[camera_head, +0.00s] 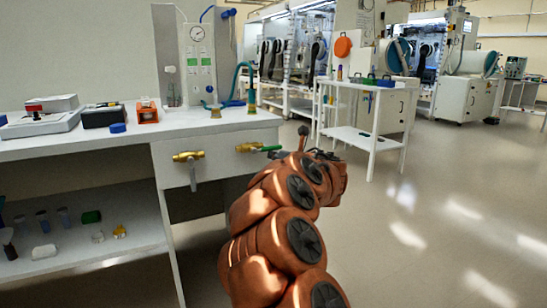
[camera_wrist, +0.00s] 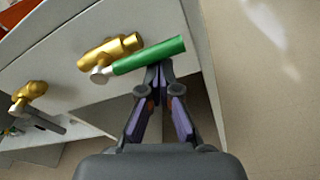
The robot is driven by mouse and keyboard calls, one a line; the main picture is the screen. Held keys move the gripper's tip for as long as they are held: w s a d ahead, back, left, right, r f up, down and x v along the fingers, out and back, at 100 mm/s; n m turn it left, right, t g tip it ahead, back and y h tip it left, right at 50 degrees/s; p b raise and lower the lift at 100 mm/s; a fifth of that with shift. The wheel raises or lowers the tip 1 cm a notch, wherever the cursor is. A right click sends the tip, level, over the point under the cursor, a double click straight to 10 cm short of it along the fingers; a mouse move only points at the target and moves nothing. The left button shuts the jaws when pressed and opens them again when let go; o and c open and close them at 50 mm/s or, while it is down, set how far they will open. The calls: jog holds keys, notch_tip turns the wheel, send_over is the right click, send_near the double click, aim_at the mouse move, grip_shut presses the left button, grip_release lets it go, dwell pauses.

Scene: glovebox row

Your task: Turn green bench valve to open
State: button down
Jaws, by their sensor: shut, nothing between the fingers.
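The green bench valve has a brass body (camera_head: 248,147) on the bench's front panel and a green lever (camera_head: 267,149) that points right, roughly level along the panel. In the wrist view the brass body (camera_wrist: 110,52) and the green handle (camera_wrist: 149,55) show close up. My gripper (camera_wrist: 160,68) is shut and empty, with its fingertips right at the lower side of the green handle; I cannot tell whether they touch it. In the head view my gripper (camera_head: 291,148) is at the lever's right end, partly hidden by my orange arm.
A second brass valve (camera_head: 188,156) with a grey lever hanging down sits to the left on the same panel. The bench top (camera_head: 165,124) carries boxes and a gauge panel. A white cart (camera_head: 375,130) stands behind right; the floor at right is free.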

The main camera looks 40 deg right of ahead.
jog(key=shift+r, duration=0.15)
notch_tip(320, 180, down, 5)
jog(key=b, duration=0.4)
jog(key=r+p+v, duration=0.1)
jog(key=p+v, duration=0.3)
jog(key=v, duration=0.5)
jog(key=shift+a, duration=0.25)
